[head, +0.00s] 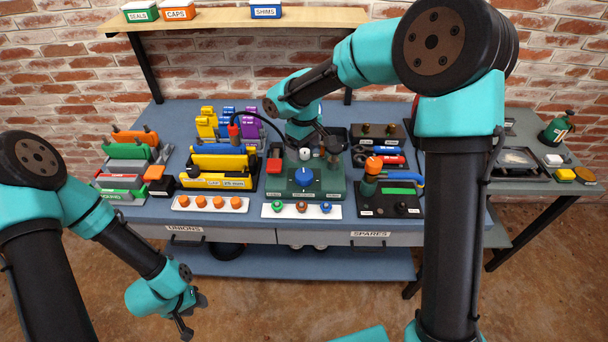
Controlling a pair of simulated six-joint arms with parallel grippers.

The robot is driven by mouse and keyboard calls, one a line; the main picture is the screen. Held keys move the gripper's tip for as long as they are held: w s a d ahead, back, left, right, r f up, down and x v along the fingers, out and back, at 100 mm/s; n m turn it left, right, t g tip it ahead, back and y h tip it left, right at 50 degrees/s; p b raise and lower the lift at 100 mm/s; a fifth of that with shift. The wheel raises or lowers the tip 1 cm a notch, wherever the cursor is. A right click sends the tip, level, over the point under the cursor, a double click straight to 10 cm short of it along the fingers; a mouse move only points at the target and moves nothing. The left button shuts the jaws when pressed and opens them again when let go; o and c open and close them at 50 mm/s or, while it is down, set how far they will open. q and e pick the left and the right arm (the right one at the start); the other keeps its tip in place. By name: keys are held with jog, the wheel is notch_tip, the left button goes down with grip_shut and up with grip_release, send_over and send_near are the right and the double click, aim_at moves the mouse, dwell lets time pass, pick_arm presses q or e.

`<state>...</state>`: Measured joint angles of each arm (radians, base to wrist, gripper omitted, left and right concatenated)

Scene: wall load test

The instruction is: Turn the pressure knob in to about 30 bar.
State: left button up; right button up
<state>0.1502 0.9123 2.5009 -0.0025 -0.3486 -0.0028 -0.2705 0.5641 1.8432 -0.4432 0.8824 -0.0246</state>
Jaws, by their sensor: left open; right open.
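A blue knob (303,177) with a white mark sits on the front of a dark green unit (325,185) near the table's middle; I cannot tell whether it is the pressure knob. A small pale round part (305,154) shows at the top of the unit, possibly a gauge. No pressure reading is legible. My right gripper (322,150) is open, above and behind the green unit, partly hidden by its own wrist; I cannot tell whether it touches anything. My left gripper (194,316) is open and empty, low in front of the table, far from the unit.
A black hose (247,114) arches left of the unit. A yellow fixture (222,163) stands to the left. A black plate with an orange-topped green post (372,172) stands to the right. A white strip with coloured knobs (301,209) lies in front. A shelf (215,20) hangs above.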

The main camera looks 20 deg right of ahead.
aim_at(304, 174)
notch_tip(304, 174, down, 12)
jog(key=shift+r, duration=0.1)
dwell(0.4)
jog(key=c, duration=0.9)
jog(key=shift+m, duration=0.5)
jog(key=m, duration=1)
jog(key=shift+m, duration=0.3)
